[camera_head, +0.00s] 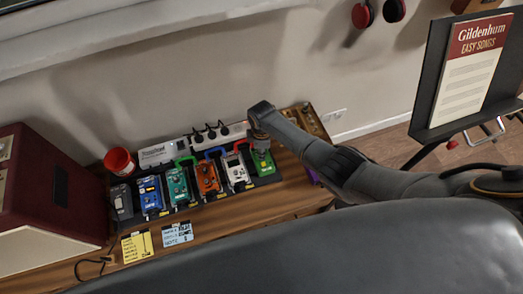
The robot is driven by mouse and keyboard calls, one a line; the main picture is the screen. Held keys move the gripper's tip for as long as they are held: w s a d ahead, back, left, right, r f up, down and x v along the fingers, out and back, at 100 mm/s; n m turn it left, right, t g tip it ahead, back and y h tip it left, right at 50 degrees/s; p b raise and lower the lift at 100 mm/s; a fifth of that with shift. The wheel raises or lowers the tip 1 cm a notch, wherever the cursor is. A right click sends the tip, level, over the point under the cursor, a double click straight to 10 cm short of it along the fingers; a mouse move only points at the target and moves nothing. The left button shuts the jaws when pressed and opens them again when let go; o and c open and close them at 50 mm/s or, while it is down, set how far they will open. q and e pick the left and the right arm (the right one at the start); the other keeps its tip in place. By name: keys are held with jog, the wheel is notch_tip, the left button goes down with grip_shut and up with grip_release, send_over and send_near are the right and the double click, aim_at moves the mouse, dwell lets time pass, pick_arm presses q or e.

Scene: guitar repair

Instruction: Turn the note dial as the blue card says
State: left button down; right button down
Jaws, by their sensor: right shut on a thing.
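The pale blue card (177,235) lies flat on the wooden bench in front of the pedals; its dark writing is too small to read. My right gripper (261,137) points down over the far end of the green pedal (263,161), at the right end of the pedal row. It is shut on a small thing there. The gripper hides that thing, so I cannot tell whether it is the note dial or how it is turned. My left gripper is out of view.
A yellow card (137,246) lies left of the blue one. Several pedals, including a white one (237,172), stand close together left of the green pedal. A red cup (120,162) and a dark red amplifier (50,195) are at left. A music stand (436,115) is at right.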

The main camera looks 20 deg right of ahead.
jog(key=c, duration=1.5)
grip_release()
